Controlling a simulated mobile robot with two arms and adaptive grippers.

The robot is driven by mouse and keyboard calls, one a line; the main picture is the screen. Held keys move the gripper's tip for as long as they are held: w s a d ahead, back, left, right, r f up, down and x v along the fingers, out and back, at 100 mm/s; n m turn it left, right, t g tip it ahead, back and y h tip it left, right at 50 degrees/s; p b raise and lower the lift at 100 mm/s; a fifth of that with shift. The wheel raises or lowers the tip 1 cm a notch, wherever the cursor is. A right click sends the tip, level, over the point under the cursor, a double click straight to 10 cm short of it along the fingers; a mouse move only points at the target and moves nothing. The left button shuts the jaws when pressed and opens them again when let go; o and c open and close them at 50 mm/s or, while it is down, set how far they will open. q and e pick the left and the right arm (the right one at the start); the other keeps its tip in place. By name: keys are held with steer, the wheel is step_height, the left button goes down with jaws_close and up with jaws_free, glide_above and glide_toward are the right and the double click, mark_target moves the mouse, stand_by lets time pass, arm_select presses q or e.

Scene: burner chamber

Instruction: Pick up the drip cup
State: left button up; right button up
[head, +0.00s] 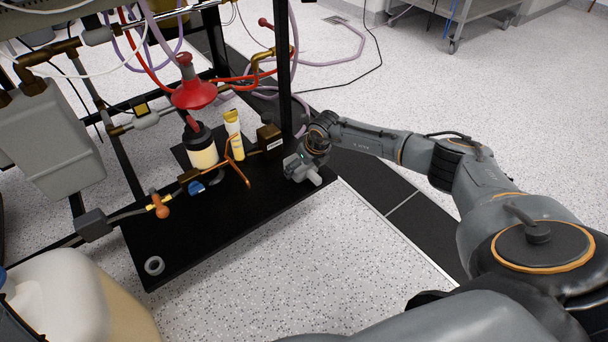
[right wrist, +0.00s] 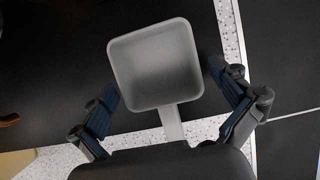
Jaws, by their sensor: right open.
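The drip cup (right wrist: 155,65) is a grey, square, open-topped cup with a short straight handle (right wrist: 172,122). In the right wrist view it sits in front of my palm, between my two spread fingers, and looks empty. The handle points back toward the palm. My right gripper (right wrist: 170,98) is open, with one finger on each side and a visible gap to the cup. In the head view my right gripper (head: 302,166) is low at the right edge of the black base plate and hides most of the cup. My left gripper is out of view.
The black base plate (head: 205,240) carries a grey ring (head: 154,265), a cream-filled jar (head: 202,152), a yellow tube (head: 234,135) and a copper pipe (head: 240,172). A black upright post (head: 283,70) stands close behind my right gripper.

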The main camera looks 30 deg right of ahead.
steer(key=shift+c, duration=0.2)
steer(key=c, duration=1.1)
steer(key=shift+o, duration=0.2)
steer(key=shift+r, duration=0.1)
